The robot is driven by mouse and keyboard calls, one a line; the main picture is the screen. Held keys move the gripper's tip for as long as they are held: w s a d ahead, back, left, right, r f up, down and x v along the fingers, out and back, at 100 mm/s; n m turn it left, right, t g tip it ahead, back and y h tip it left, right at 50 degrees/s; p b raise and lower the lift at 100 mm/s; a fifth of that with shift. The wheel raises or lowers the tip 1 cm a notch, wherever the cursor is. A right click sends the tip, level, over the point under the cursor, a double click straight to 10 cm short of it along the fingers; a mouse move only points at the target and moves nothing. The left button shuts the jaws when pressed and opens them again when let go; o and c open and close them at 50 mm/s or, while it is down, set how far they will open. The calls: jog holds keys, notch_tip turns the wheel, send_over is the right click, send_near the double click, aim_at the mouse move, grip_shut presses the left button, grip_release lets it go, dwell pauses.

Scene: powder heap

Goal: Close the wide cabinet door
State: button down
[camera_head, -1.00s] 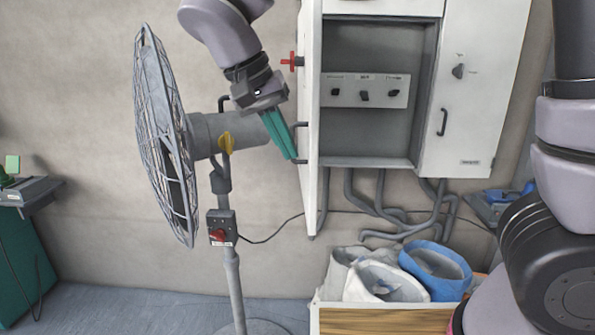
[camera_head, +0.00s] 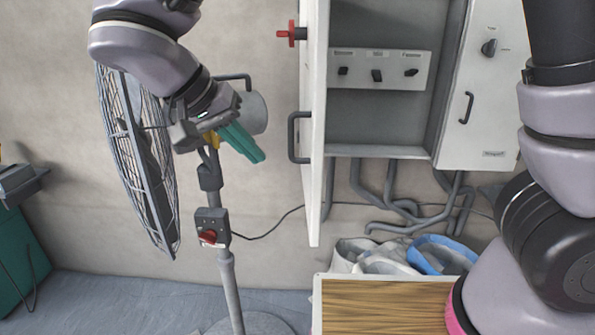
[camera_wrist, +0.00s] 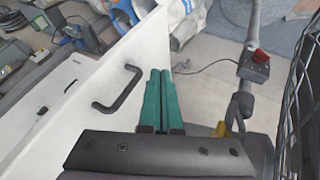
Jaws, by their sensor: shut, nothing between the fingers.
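The open cabinet (camera_head: 385,105) shows a switch panel inside. My gripper (camera_head: 255,158) has teal fingers, shut and empty, to the left of the door and apart from the handle. In the wrist view the door's white face (camera_wrist: 75,80) lies left of the shut fingers (camera_wrist: 160,85), and the handle (camera_wrist: 120,90) is just left of them.
A standing fan (camera_head: 150,170) is left of the door, close behind and beside my gripper; its control box (camera_head: 211,228) is on the pole. A wooden-topped box (camera_head: 380,305) and sacks (camera_head: 440,254) are below the cabinet. A narrower closed door (camera_head: 485,90) is on the right.

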jog(key=shift+w+d+f, duration=0.65)
jog(key=shift+d+f, duration=0.4)
jog(key=shift+d, duration=0.2)
jog(key=shift+w+d+f, duration=0.65)
jog(key=shift+d+f, duration=0.45)
jog(key=shift+d, duration=0.1)
jog(key=shift+w+d+f, duration=0.65)
jog(key=shift+d+f, duration=0.4)
jog(key=shift+d, duration=0.2)
